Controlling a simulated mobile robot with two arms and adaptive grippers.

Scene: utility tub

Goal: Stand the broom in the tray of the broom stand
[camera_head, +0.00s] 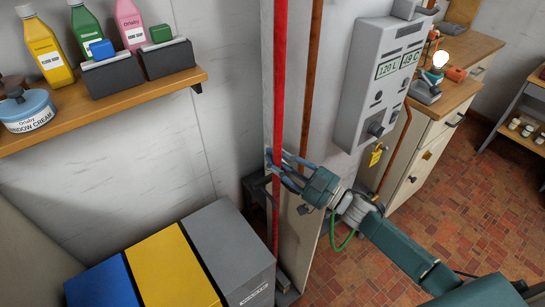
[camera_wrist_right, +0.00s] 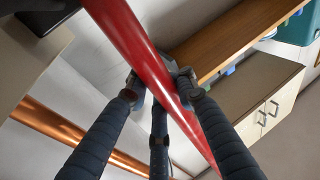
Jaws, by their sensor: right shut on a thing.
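The broom shows as a long red handle (camera_head: 279,80), nearly upright in the head view and running out of the top of the picture. Its lower end drops behind the grey bin, so the broom head is hidden. My right gripper (camera_head: 274,164) is shut around the handle. In the wrist view the red handle (camera_wrist_right: 135,45) crosses diagonally between the fingers of my right gripper (camera_wrist_right: 160,88). A dark frame (camera_head: 256,190) stands behind the bins by the wall; I cannot tell whether it is the broom stand. No tray is clearly seen. My left gripper is out of view.
Blue, yellow and grey bins (camera_head: 228,246) stand left of the handle. A wooden shelf (camera_head: 120,110) holds bottles, boxes and a tin. A copper pipe (camera_head: 311,80) runs behind the handle. A grey wall unit (camera_head: 378,80) and a cabinet (camera_head: 415,150) stand right. Tiled floor is open at lower right.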

